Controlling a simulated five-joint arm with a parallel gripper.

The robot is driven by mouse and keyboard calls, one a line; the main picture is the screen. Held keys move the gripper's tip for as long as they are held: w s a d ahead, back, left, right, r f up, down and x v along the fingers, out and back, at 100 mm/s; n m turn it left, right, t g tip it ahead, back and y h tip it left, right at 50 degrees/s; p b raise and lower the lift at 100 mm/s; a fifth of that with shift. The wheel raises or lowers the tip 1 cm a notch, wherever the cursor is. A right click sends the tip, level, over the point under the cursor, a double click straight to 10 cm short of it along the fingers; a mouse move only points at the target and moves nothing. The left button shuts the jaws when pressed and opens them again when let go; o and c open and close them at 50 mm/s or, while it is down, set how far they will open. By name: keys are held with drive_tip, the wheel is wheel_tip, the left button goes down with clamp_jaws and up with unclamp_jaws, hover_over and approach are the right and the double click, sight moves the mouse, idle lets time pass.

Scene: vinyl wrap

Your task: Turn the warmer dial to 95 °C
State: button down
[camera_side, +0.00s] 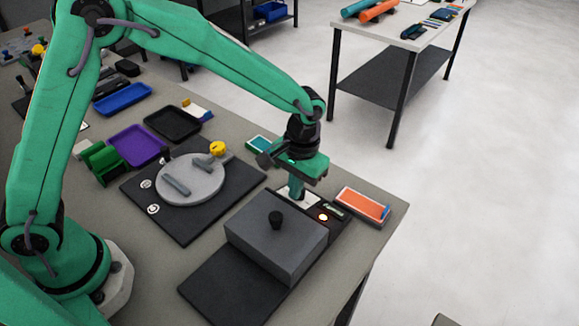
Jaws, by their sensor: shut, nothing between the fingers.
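The warmer looks to be the grey box (275,245) on a dark base near the table's front right, with a black knob (276,219) on its top. I cannot tell whether the fingers touch anything, and the display is too small to read.
A round grey plate (190,184) with a yellow-topped piece lies on a dark mat to the left. An orange tray (362,205) sits right of the strip, near the table edge. Purple, black and blue trays stand further left. Bare floor lies to the right.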

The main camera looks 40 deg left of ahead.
drive_tip(key=shift+a, duration=0.55)
drive_tip(key=shift+s+r, duration=0.15)
drive_tip(key=shift+s, duration=0.25)
drive_tip(key=shift+w+r, duration=0.35)
drive_tip(key=shift+r, duration=0.6)
drive_tip(key=shift+w+r, duration=0.35)
drive_tip(key=shift+r, duration=0.55)
drive_tip(key=shift+w+r, duration=0.35)
drive_tip(key=shift+r, duration=0.6)
